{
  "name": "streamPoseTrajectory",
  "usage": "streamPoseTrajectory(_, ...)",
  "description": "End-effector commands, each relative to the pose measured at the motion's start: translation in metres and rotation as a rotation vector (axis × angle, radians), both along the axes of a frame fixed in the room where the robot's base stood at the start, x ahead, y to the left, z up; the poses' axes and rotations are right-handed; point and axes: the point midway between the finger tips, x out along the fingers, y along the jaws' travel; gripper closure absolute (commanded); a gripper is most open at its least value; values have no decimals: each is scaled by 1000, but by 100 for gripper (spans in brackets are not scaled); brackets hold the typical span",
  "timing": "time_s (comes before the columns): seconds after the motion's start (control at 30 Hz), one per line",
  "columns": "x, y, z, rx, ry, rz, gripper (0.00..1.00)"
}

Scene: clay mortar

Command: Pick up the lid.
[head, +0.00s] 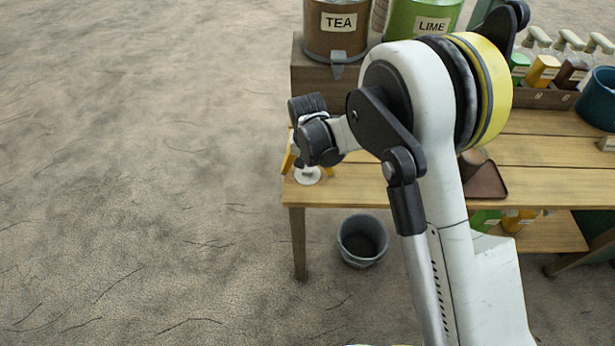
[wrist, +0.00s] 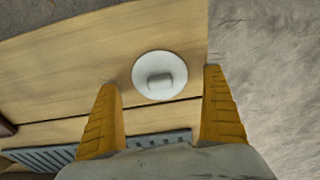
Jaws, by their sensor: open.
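The lid is a round white disc with a small raised knob, lying flat on the wooden table near its left end. In the wrist view the lid (wrist: 160,76) is seen from above, with the knob in its middle. In the head view the lid (head: 308,175) shows below my gripper, partly covered by it. My gripper (wrist: 163,105) has its two yellow fingers spread wide, with nothing between the tips. The lid appears ahead of and between the fingers, apart from them. My gripper (head: 292,160) is mostly hidden behind my wrist in the head view.
The wooden table (head: 540,185) has a raised shelf behind with TEA (head: 338,45) and LIME (head: 430,12) canisters. A brown tray (head: 486,182) lies right of my arm. Several bottles and a blue pot (head: 597,100) stand farther right. A grey bucket (head: 362,240) is on the floor.

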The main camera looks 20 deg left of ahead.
Motion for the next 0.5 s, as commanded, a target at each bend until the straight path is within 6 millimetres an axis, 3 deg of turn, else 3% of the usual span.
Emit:
streamPoseTrajectory(0.2, 0, 0, -2, 0, 0, 0, 3)
streamPoseTrajectory(0.23, 0, 0, -2, 0, 0, 0, 5)
streamPoseTrajectory(0.37, 0, 0, -2, 0, 0, 0, 43)
streamPoseTrajectory(0.5, 0, 0, -2, 0, 0, 0, 43)
